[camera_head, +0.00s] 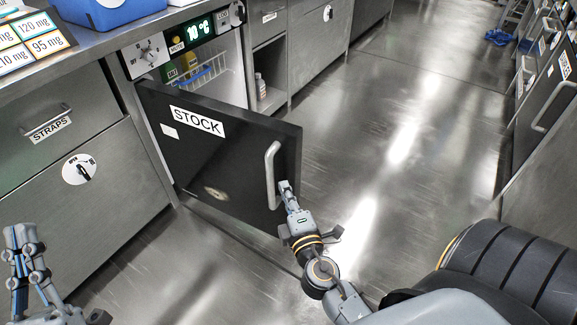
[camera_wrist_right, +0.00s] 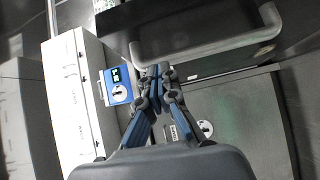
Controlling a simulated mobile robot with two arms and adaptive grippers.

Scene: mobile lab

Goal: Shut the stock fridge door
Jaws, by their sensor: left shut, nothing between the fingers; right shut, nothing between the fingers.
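The stock fridge door (camera_head: 225,145) is a dark panel with a white STOCK label, standing partly open into the aisle. Its pale vertical handle (camera_head: 271,174) is near the free edge. My right gripper (camera_head: 287,190) is shut and empty, beside the lower end of the handle; I cannot tell whether it touches. In the right wrist view, the shut fingertips (camera_wrist_right: 160,70) are close to the handle bar (camera_wrist_right: 215,45). The lit fridge interior (camera_head: 205,75) shows a wire basket and bottles. My left gripper (camera_head: 22,235) is shut and empty at the lower left, away from the door.
A STRAPS drawer (camera_head: 45,125) and cabinet are left of the fridge. A counter holds a blue bin (camera_head: 105,10) and dose labels (camera_head: 30,40). An open shelf with a white bottle (camera_head: 260,86) is right of the fridge. The aisle floor (camera_head: 400,130) is clear.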

